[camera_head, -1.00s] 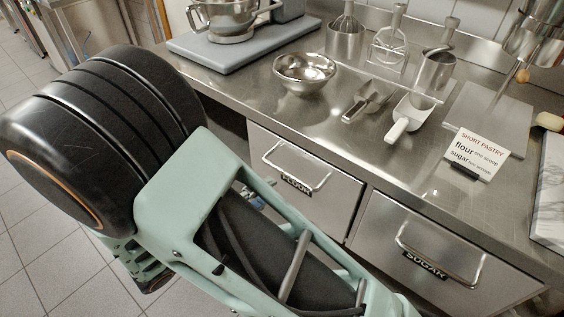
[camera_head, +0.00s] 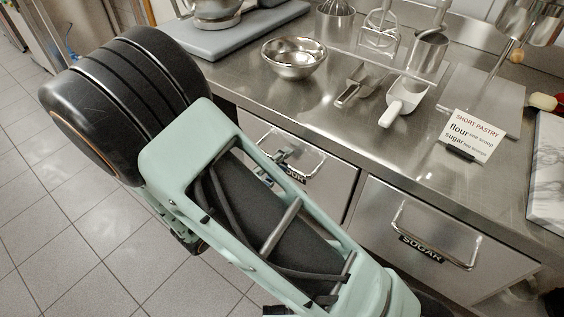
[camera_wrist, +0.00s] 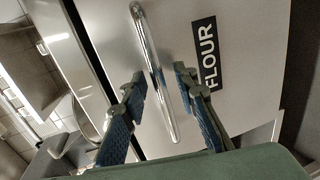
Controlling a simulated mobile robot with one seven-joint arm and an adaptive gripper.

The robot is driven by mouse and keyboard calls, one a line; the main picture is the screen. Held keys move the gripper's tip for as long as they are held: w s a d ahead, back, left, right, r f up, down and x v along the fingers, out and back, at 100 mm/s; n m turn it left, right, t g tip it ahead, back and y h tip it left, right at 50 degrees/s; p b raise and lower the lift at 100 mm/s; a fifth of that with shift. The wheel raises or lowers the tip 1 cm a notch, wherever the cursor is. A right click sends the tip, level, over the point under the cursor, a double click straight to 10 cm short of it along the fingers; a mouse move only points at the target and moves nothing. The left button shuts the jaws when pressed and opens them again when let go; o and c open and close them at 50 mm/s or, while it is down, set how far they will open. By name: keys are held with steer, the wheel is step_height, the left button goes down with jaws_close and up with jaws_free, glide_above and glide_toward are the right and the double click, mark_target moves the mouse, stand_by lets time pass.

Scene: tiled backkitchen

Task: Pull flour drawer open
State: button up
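The flour drawer (camera_head: 327,184) is a steel front under the counter, left of the sugar drawer, and looks shut. Its curved bar handle (camera_head: 313,171) sits above a black label, partly covered by my arm and gripper. In the wrist view the handle (camera_wrist: 153,62) runs steeply down the picture beside the FLOUR label (camera_wrist: 207,53). My gripper (camera_wrist: 162,82) is open, with one finger on each side of the bar and a visible gap to each. The gripper (camera_head: 282,162) also shows, small and partly hidden, at the handle in the head view.
The sugar drawer (camera_head: 420,276) with its own handle is to the right. The counter (camera_head: 300,105) above holds a metal bowl (camera_head: 294,57), scoops, utensils and a recipe card (camera_head: 473,135). Tiled floor (camera_head: 75,230) lies open at the left.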

jaws_close()
stand_by(0.5)
